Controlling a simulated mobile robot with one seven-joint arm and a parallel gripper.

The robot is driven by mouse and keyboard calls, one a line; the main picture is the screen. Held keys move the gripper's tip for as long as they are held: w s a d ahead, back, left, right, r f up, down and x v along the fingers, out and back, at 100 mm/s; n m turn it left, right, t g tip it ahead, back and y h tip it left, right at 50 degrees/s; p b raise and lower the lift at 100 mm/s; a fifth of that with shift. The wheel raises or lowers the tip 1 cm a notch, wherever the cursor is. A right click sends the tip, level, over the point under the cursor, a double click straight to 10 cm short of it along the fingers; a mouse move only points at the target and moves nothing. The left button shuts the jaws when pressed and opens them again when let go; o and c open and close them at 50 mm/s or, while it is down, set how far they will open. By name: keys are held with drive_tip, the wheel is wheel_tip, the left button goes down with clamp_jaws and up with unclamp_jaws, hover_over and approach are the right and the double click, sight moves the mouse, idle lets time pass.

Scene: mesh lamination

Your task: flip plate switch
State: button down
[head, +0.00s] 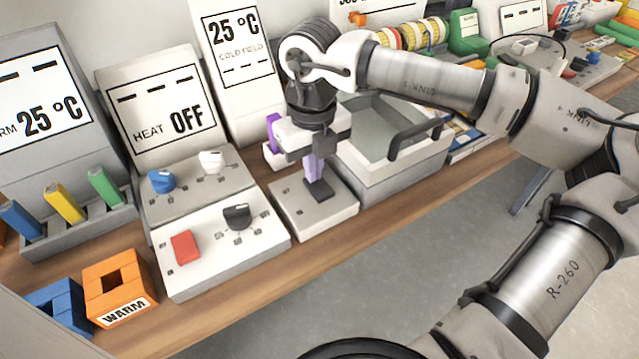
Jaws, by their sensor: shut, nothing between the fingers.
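My gripper (314,178) points down over a low light-grey switch box (338,206). Its purple fingers are shut and hold nothing. Their tips are at or just above a dark rectangular switch piece (320,190) on top of the box; I cannot tell whether they touch it. My gripper hides part of this box and the area behind it. The tall panel behind reads "25 °C COLD FIELD" (240,52). No label on the switch box is readable.
To the left stand a control box with a red button (185,247) and a dark knob (237,217), and a "HEAT OFF" panel (160,112). A grey open tray (385,175) with a dark handle is close on the right. Orange (117,280) and blue (58,306) blocks lie front left.

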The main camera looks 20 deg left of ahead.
drive_tip(key=shift+r+p, duration=1.85)
drive_tip(key=shift+r, duration=1.6)
drive_tip(key=shift+f, duration=0.1)
